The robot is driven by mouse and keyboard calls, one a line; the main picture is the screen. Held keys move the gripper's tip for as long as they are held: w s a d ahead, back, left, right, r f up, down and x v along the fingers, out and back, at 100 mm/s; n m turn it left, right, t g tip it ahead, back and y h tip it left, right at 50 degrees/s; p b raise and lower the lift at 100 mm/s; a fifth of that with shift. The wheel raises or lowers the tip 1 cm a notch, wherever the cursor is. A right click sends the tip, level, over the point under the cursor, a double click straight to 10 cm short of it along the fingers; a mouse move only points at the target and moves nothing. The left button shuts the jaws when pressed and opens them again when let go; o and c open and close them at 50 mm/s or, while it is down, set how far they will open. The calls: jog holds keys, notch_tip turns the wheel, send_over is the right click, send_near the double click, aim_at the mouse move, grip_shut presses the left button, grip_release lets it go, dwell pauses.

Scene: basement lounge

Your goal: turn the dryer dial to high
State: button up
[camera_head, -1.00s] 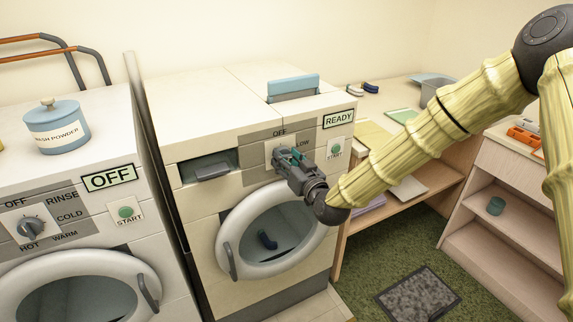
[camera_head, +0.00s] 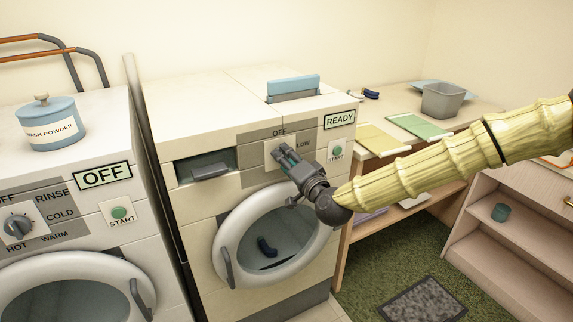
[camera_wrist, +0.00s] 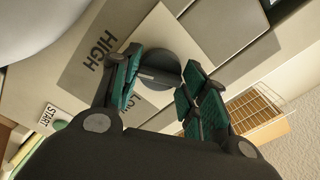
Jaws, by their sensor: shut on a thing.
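The dryer (camera_head: 190,125) stands in the middle of the head view, with READY on its display (camera_head: 339,119). Its dial (camera_wrist: 152,65) is a round grey knob with a ridge, on a pale plate (camera_wrist: 165,30). In the wrist view, HIGH (camera_wrist: 99,50) and LOW (camera_wrist: 133,105) are printed beside the plate. My gripper (camera_head: 283,153) is at the dial and hides most of it in the head view. In the wrist view its teal-padded fingers (camera_wrist: 163,75) are on either side of the ridge, shut on it. I cannot tell exactly which label the dial points to.
The round dryer door (camera_head: 228,225) is below my gripper, and a green START button (camera_head: 338,154) is to its right. A washer (camera_head: 75,150) showing OFF stands at left. A desk (camera_head: 385,110) with a grey bin (camera_head: 442,100) is at right.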

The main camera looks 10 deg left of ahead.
jog(key=shift+f+m+b, duration=0.1)
jog(key=shift+m+b, duration=0.2)
jog(key=shift+m, duration=0.5)
jog(key=o, duration=1)
jog(key=shift+o, duration=0.2)
jog(key=v, duration=1.2)
jog(key=shift+s, duration=0.1)
